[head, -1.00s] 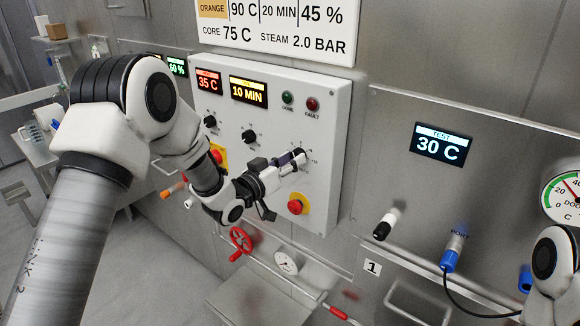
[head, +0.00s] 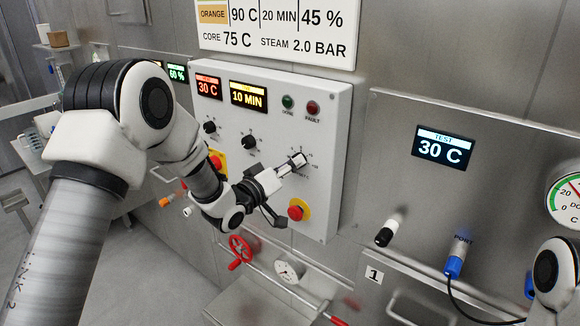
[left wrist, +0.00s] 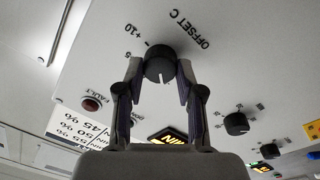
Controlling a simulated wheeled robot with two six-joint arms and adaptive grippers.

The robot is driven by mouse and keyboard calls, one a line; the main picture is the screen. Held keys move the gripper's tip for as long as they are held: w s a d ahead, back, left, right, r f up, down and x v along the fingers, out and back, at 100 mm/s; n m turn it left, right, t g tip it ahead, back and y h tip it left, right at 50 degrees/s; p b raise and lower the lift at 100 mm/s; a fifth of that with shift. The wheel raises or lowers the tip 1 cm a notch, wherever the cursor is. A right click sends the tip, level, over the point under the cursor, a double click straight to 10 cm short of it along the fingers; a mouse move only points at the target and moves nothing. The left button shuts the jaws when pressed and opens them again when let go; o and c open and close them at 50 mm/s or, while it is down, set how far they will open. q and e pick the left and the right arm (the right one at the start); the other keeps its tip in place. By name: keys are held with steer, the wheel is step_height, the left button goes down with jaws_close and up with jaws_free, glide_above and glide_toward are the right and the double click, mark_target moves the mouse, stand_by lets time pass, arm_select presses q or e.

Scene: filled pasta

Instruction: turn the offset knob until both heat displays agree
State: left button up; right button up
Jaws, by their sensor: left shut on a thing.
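The knob's white pointer line shows in the left wrist view. In the head view the gripper partly hides the knob. The red heat display (head: 208,86) on the panel reads 30 C. The TEST display (head: 442,149) on the steel wall at the right also reads 30 C.
A red stop button (head: 296,212) on yellow sits just below the gripper. Two other black knobs (head: 249,142) are to its left. Part of my right arm shows at the right edge.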

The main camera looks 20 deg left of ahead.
arm_select(q)
steer(key=shift+f, duration=0.15)
steer(key=o, duration=1.2)
steer(key=shift+c, duration=0.2)
steer(key=v, duration=1.1)
steer(key=shift+s, duration=0.4)
steer(key=shift+a+f, duration=0.1)
